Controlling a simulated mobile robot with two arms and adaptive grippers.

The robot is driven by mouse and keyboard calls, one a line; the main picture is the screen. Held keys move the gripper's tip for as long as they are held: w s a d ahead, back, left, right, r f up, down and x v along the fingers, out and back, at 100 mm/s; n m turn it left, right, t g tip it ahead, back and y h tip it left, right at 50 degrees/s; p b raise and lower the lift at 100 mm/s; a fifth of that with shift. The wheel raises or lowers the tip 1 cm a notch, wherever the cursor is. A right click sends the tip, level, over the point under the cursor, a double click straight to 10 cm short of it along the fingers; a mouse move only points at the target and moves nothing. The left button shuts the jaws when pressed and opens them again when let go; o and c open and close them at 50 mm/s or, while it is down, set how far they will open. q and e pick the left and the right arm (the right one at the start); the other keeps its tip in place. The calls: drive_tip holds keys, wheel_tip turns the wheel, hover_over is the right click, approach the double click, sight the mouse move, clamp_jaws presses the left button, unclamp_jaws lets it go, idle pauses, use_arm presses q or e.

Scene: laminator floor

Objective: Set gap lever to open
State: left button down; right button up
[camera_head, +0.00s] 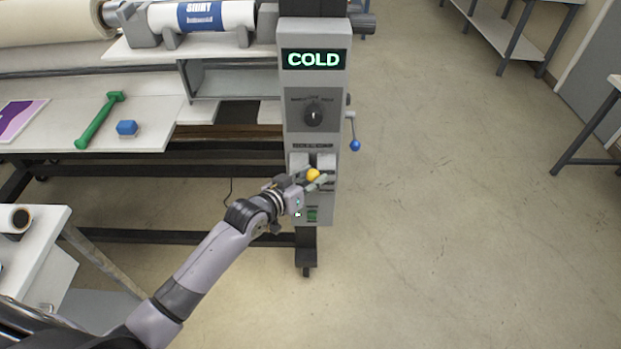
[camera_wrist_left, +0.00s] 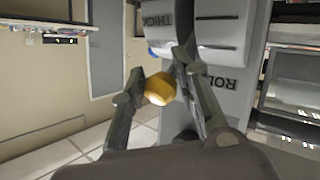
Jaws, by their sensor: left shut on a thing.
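The gap lever shows as a yellow knob (camera_head: 313,175) on the front of the grey control column (camera_head: 329,86). My left gripper (camera_head: 317,180) is at the knob, its fingers on either side of it. In the left wrist view the yellow knob (camera_wrist_left: 160,88) sits between the two fingers of my left gripper (camera_wrist_left: 157,92), which is shut on it. The lever's shaft is mostly hidden. The column's display (camera_head: 314,59) reads COLD. My right gripper is not in view.
A dark dial (camera_head: 313,114) is above the lever and a green button (camera_head: 312,215) below it. A blue-knobbed crank (camera_head: 355,145) sticks out at the column's right side. A green tool (camera_head: 100,119) and blue block (camera_head: 127,128) lie on the table.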

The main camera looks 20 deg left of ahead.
use_arm(q)
drive_tip(key=shift+w+r+t, duration=0.15)
drive_tip(key=shift+w+r, duration=0.05)
drive_tip(key=shift+r, duration=0.3)
drive_tip(key=shift+w+r+t, duration=0.15)
drive_tip(key=shift+r, duration=0.3)
drive_tip(key=c, duration=1.3)
unclamp_jaws()
drive_tip(key=shift+w+f, duration=0.3)
drive_tip(key=shift+f, duration=0.1)
drive_tip(key=shift+s, duration=0.25)
drive_tip(key=v, duration=1.1)
drive_tip(key=shift+s+a+r, duration=0.15)
drive_tip(key=shift+a+r, duration=0.1)
drive_tip(key=shift+a, duration=0.05)
